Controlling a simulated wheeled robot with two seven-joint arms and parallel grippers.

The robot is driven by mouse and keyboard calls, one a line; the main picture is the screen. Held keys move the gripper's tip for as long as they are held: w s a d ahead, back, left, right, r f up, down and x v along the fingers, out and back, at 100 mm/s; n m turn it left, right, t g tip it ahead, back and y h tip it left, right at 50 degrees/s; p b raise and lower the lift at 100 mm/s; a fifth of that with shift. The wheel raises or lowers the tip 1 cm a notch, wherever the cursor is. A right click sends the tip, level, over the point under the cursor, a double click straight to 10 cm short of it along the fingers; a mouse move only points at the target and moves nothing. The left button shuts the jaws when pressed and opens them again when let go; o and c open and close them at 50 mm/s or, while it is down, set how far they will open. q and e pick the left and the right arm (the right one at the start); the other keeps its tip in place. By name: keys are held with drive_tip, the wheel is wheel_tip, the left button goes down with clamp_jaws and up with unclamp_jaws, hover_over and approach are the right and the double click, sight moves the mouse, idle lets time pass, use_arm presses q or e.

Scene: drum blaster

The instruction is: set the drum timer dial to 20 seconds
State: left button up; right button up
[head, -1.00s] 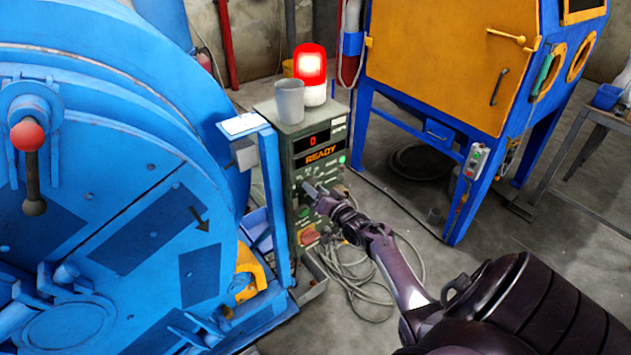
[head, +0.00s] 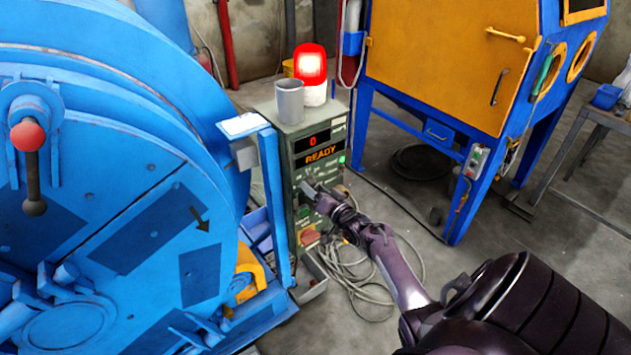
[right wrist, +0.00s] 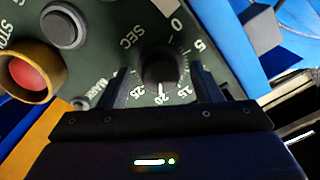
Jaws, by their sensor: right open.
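The timer dial (right wrist: 159,68) is a dark round knob on the green control box (head: 300,125). Its scale is marked SEC, with 0, 5, 15, 20 and 25 readable. A white mark at the knob's lower edge lies by the 20. My right gripper (right wrist: 162,80) is open, with one finger on each side of the knob; I cannot tell whether either touches it. In the head view the right gripper (head: 308,191) is at the box's front and hides the dial. The box display (head: 318,147) reads 0 and READY. My left gripper is out of view.
A round button (right wrist: 63,26) and a red knob with a yellow ring (right wrist: 28,72) are close to the gripper. A grey cup (head: 289,103) and lit red beacon (head: 311,65) top the box. The blue drum machine (head: 110,190) stands left; cables (head: 365,285) lie below.

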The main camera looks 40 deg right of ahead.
drive_tip(key=s, duration=0.7)
drive_tip(key=shift+s+a, duration=0.4)
drive_tip(key=shift+a, duration=0.05)
